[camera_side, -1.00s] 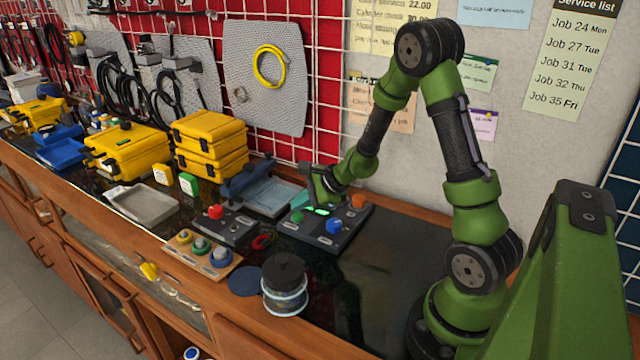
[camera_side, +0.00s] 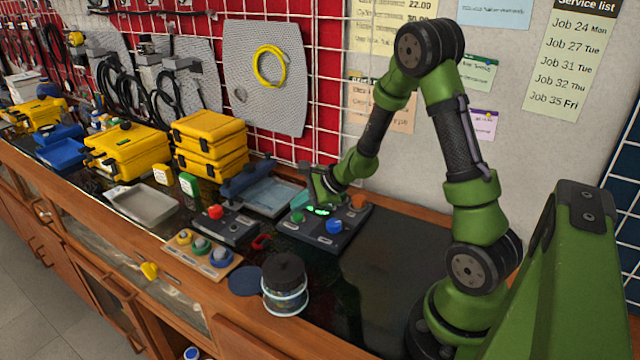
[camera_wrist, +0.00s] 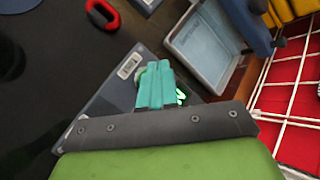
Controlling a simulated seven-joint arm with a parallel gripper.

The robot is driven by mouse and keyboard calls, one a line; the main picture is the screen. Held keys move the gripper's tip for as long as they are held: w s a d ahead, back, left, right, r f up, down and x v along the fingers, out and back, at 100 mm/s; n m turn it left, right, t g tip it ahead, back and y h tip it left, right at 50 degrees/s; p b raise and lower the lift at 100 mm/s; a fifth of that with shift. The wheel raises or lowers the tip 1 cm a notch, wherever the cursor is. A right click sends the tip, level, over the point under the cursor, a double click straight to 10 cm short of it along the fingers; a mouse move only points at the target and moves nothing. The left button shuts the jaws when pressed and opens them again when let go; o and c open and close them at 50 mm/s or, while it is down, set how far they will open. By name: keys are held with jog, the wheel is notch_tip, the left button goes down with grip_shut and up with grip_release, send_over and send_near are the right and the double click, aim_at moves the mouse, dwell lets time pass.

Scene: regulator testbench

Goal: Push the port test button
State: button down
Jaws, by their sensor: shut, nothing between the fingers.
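A dark control panel (camera_side: 350,222) lies on the bench, with a green button (camera_side: 297,217), a blue knob (camera_side: 334,226), an orange knob (camera_side: 358,201) and a lit green display (camera_side: 318,210). I cannot read which control is the port test button. My gripper (camera_side: 311,201) is shut and empty, low over the panel's back left part, close to the green button and display. In the wrist view its teal fingers (camera_wrist: 155,85) lie together over the panel (camera_wrist: 118,95) and cover part of a round green button (camera_wrist: 142,74). Whether they touch it is unclear.
A second panel with a red button (camera_side: 216,212) and a wooden board with several knobs (camera_side: 190,262) stand to the left. A blue-grey tray (camera_side: 285,196) lies behind. The bench to the right is clear.

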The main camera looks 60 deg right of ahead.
aim_at(301, 217)
jog(key=shift+f, duration=0.45)
jog(key=shift+f, duration=0.55)
dwell(0.7)
jog(key=shift+r, duration=1)
jog(key=shift+r, duration=2.5)
